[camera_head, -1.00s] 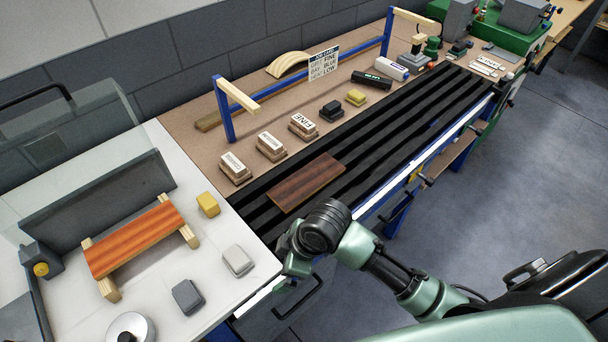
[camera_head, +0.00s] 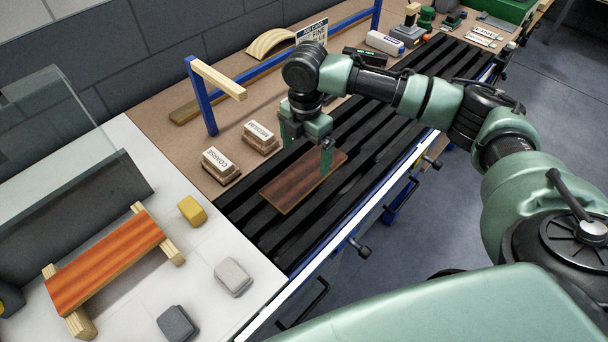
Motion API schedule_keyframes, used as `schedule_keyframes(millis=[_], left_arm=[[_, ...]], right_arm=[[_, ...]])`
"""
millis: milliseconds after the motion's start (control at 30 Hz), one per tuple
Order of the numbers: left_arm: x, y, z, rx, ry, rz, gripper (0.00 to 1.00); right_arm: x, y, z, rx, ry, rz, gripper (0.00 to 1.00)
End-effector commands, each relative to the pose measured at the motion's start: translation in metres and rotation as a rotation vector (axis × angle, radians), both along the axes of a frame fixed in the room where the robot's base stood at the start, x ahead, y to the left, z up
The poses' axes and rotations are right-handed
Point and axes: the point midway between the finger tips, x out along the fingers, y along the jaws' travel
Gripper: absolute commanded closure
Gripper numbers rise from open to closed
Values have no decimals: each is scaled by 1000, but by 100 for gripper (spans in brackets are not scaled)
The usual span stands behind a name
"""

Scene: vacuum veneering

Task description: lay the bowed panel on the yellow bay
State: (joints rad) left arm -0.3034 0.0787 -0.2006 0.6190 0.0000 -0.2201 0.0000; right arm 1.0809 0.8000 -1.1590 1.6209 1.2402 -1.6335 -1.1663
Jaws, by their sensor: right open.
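A flat-looking dark brown wooden panel (camera_head: 297,187) lies on the black slatted bed (camera_head: 248,213); I cannot tell whether it is bowed. My right gripper (camera_head: 306,152) is open, with its fingers pointing down above the far part of this panel. I cannot tell whether they touch it. An orange-brown panel (camera_head: 105,262) rests across two pale wooden bars on the white table at the left. A curved, arched wooden piece (camera_head: 270,42) stands at the back of the bench. A yellow block (camera_head: 192,210) sits on the white table; no marked yellow bay is clear. My left gripper is not in view.
Wooden blocks labelled COARSE (camera_head: 221,166) and MEDIUM (camera_head: 260,137) stand behind the bed. A blue post (camera_head: 201,97) with a wooden arm rises there. Light grey (camera_head: 233,277) and dark grey (camera_head: 178,323) blocks sit on the white table. A job card (camera_head: 312,32) is partly hidden.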

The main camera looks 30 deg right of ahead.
Motion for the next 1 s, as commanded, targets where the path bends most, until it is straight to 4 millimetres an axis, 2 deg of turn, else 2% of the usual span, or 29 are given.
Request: schedule_keyframes(millis=[167,433,733,767,967,1000], left_arm=[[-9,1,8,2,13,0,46],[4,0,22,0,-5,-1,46],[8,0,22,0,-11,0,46],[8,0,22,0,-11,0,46],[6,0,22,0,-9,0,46],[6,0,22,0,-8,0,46]], right_arm=[[0,0,-18,-1,2,-1,0],[1,-1,-57,0,0,0,0],[2,-1,-65,0,-3,0,0],[2,-1,-65,0,-3,0,6],[2,-1,-64,0,-3,0,61],[2,-1,-64,0,-4,0,65]])
